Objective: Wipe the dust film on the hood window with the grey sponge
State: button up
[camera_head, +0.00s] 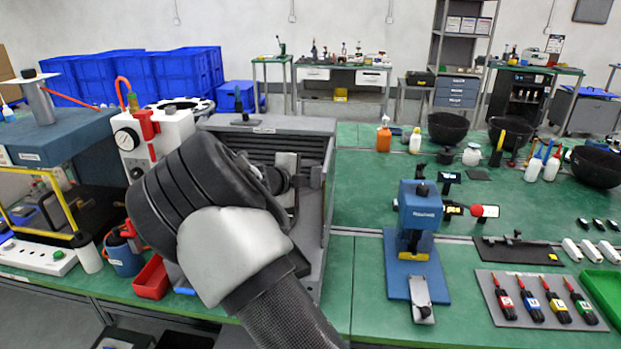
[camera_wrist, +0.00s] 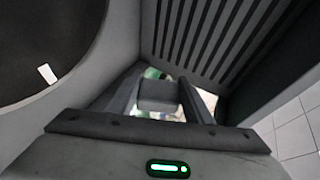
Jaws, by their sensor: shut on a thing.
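My gripper (camera_wrist: 158,100) is inside the grey hood (camera_head: 275,124), shut on a grey block, the grey sponge (camera_wrist: 158,90), between its two dark fingers. In the wrist view, the sponge is in front of a small bright window (camera_wrist: 207,98) in the hood wall, with green and pale patches showing around it. The sponge and fingers cover much of the window. I cannot tell whether the sponge touches it, or make out the dust film. In the head view, my arm covers the front of the hood and hides the sponge.
The hood's slatted wall (camera_wrist: 215,40) rises close beyond my gripper. A blue press (camera_head: 420,208) stands right of the hood, and a red bin (camera_head: 151,280) sits at its front left. A grey mat (camera_head: 535,322) with several screwdriver-like tools lies at right.

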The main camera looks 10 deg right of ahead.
jog(key=shift+s+d, duration=0.15)
jog(key=shift+d, duration=0.4)
jog(key=shift+s+d, duration=0.15)
jog(key=shift+d, duration=0.35)
dwell(0.4)
